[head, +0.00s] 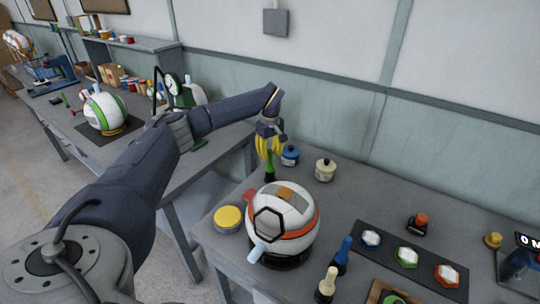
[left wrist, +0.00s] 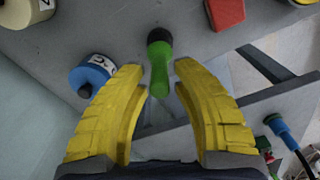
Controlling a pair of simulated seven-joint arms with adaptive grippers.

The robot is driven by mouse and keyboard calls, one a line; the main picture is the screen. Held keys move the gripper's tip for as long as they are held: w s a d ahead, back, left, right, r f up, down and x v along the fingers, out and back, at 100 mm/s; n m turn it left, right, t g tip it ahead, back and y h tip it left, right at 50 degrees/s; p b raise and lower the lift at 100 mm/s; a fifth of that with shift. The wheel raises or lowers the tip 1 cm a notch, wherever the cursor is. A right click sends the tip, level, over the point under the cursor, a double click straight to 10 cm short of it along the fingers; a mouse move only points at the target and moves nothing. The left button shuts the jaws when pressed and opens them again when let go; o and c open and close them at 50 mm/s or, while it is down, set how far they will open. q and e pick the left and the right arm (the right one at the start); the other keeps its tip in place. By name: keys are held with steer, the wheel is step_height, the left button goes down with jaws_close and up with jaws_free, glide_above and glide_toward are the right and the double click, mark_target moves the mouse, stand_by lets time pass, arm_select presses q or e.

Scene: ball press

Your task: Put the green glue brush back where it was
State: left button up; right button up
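The green glue brush (head: 270,166) stands on the table near its left edge, dark end down, beside the blue-lidded pot (head: 290,155). In the left wrist view the brush (left wrist: 159,72) lies between the two yellow fingers, with a gap on each side. My left gripper (head: 269,152) is open, above and around the top of the green handle. The blue-lidded pot (left wrist: 92,75) is just left of the fingers in the wrist view. A blue brush (head: 343,256) and a cream brush (head: 326,287) stand at the front of the table. My right gripper is not in view.
A white ball with an orange band (head: 283,222) sits in front of the brush. A red block (head: 249,195), yellow-topped tin (head: 229,217) and cream pot (head: 325,169) are nearby. A dark tray (head: 383,253) holds hexagonal pieces at right.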

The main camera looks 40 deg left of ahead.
arm_select(q)
step_height(320, 180, up, 12)
steer(key=shift+f, duration=0.25)
stand_by(0.6)
